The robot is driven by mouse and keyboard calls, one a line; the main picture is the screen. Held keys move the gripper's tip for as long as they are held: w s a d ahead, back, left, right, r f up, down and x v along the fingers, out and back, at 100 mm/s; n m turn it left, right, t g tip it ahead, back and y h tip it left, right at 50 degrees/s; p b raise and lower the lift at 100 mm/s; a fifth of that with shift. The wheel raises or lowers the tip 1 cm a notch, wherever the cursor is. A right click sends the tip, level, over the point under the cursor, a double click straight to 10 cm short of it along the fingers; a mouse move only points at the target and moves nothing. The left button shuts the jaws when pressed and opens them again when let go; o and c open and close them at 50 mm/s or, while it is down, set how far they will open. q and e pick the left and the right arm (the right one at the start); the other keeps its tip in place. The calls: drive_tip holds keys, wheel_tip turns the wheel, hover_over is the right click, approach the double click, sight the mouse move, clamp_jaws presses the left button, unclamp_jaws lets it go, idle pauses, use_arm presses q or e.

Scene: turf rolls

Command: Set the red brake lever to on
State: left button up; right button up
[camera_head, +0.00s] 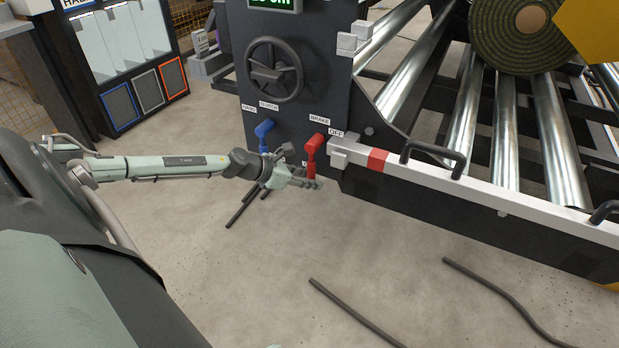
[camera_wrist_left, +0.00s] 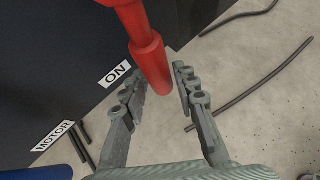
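The red brake lever (camera_head: 312,158) is on the dark machine panel, below the BRAKE label (camera_head: 319,119). Its handle points down, away from the OFF label (camera_head: 336,132). In the left wrist view the red handle (camera_wrist_left: 150,62) hangs beside the ON label (camera_wrist_left: 115,74). My left gripper (camera_head: 308,183) is at the handle's lower end. In the left wrist view its fingers (camera_wrist_left: 160,88) are open on either side of the handle's end, nearer on the left. I cannot tell whether the left finger touches it. My right gripper is not in view.
A blue lever (camera_head: 264,129) and a handwheel (camera_head: 274,69) are on the same panel. A white rail (camera_head: 470,190) with black handles runs right of the lever, in front of rollers and a turf roll (camera_head: 518,30). Dark rods (camera_head: 350,308) lie on the otherwise clear floor.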

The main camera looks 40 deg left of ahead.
use_arm(q)
drive_tip(key=v, duration=1.2)
idle(0.3)
idle(0.6)
